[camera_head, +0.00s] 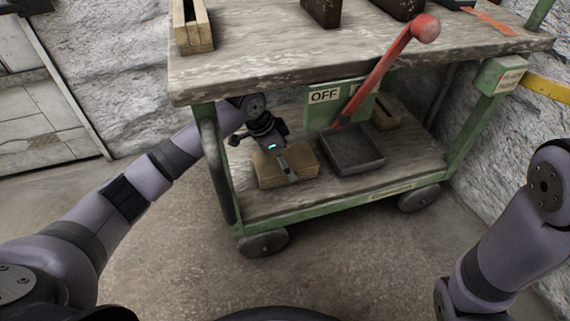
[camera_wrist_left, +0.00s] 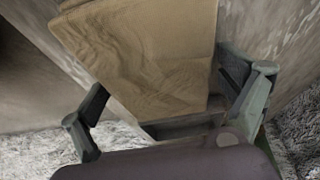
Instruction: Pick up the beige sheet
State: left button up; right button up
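The beige sheet (camera_head: 302,160) shows as a flat tan block on the lower shelf of a green cart, partly hidden by my left gripper (camera_head: 287,171). In the left wrist view the sheet (camera_wrist_left: 150,50) has a creased surface and fills the upper middle. My left gripper is open in that view (camera_wrist_left: 168,85), with its two fingers spread to either side of the sheet. Whether the fingers touch it cannot be told. My right arm shows at the right edge of the head view, but its gripper is out of view.
The cart's worn wooden top (camera_head: 265,55) overhangs the lower shelf (camera_head: 300,198). A dark grey tray (camera_head: 352,165) sits right of the sheet. A red lever (camera_head: 385,70) with a green OFF plate (camera_head: 323,97) stands behind. A green post (camera_head: 215,160) is close to my left arm.

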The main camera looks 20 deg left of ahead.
pick_arm(q)
jog(key=c, duration=1)
jog(key=shift+c, duration=0.2)
